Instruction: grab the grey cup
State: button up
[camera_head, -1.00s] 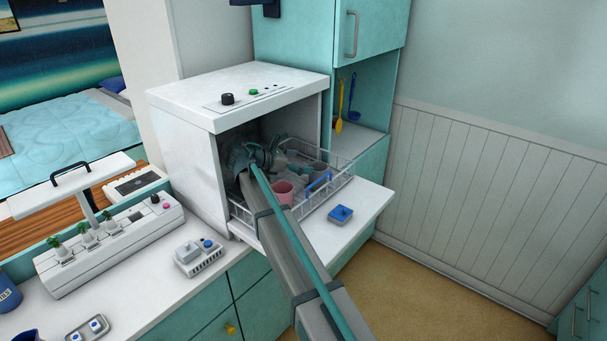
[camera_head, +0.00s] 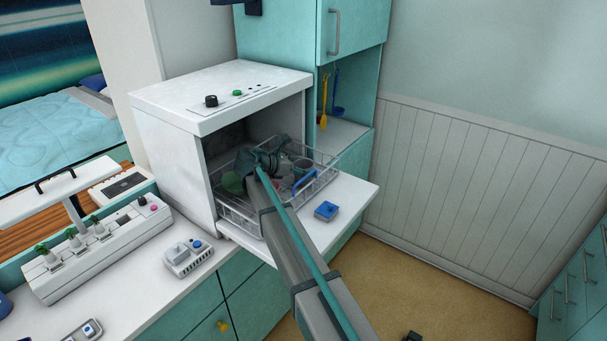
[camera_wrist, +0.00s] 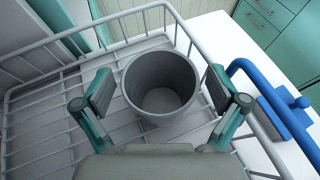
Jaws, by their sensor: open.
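The grey cup (camera_wrist: 160,68) stands upright in the wire rack, its open top facing the wrist camera. In the head view the cup (camera_head: 303,164) shows partly, just beyond my gripper. My gripper (camera_wrist: 160,92) is open, with one finger on the left and one on the right of the cup. Gaps show between the fingers and the cup wall, so I see no grip on it. In the head view my gripper (camera_head: 283,156) is over the rack, and my arm covers part of the rack.
The white wire rack (camera_head: 325,178) is pulled out of the white dishwasher (camera_head: 165,147) on its open door (camera_head: 352,198). Its rails surround the cup. A blue handle (camera_head: 304,181) and a blue block (camera_head: 326,210) are at the right. A green dish (camera_head: 233,183) sits left in the rack.

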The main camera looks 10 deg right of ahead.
jog(key=c, duration=1.2)
jog(key=shift+c, duration=0.9)
jog(key=shift+r, duration=0.15)
